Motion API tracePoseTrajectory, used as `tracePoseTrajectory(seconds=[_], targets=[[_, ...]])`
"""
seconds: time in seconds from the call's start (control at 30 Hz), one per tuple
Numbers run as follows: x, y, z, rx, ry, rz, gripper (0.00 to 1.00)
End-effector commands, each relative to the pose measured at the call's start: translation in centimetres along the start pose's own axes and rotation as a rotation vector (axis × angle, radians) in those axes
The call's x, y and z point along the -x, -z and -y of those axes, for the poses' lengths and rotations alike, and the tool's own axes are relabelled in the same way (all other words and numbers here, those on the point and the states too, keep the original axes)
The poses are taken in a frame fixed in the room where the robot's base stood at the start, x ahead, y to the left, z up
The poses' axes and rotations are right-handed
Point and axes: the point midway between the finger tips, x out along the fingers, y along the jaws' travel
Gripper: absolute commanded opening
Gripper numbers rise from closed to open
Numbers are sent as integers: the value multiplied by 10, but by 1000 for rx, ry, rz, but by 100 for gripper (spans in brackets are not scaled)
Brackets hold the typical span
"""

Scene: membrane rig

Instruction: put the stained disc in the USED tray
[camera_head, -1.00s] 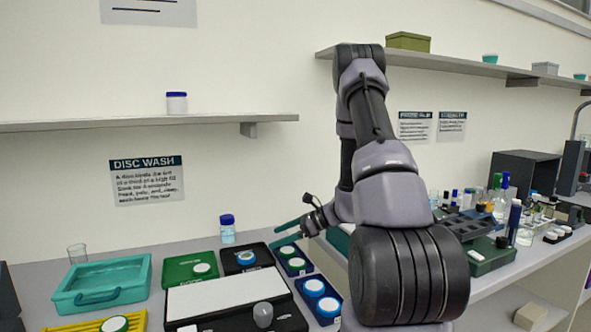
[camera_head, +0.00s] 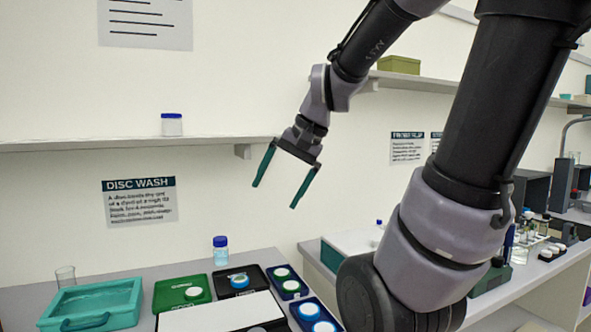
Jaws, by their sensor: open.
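My gripper (camera_head: 276,195) is open and empty, its two teal fingers pointing down, high in front of the wall. It is well above the trays. A black tray (camera_head: 256,271) holds one disc (camera_head: 239,281) with a blue rim and marks on its white face, perhaps the stain. A green tray (camera_head: 170,296) holds a white disc (camera_head: 194,293) with a green rim. Blue holders (camera_head: 297,293) at the right carry white discs (camera_head: 309,309). The tray labels are too small to read, so I cannot tell which tray is USED.
A teal basin (camera_head: 98,291) stands at the left, with a glass beaker (camera_head: 66,276) behind it. A blue-capped bottle (camera_head: 220,252) stands behind the trays. A white panel (camera_head: 210,318) lies in front. A wall shelf (camera_head: 110,144) runs behind my gripper.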

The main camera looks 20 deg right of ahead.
Motion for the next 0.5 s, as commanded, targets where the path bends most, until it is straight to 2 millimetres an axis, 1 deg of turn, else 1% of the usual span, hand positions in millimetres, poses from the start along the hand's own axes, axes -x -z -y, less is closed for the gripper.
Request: tracePoseTrajectory(seconds=[0.03, 0.1, 0.2, 0.33, 0.5], targets=[[14, -6, -1, 64, -3, -56, 100], [28, -10, -5, 135, -15, -122, 100], [44, -15, -9, 212, -28, -197, 100], [56, -18, -13, 266, -38, -253, 100], [59, -18, -14, 281, -42, -270, 100]])
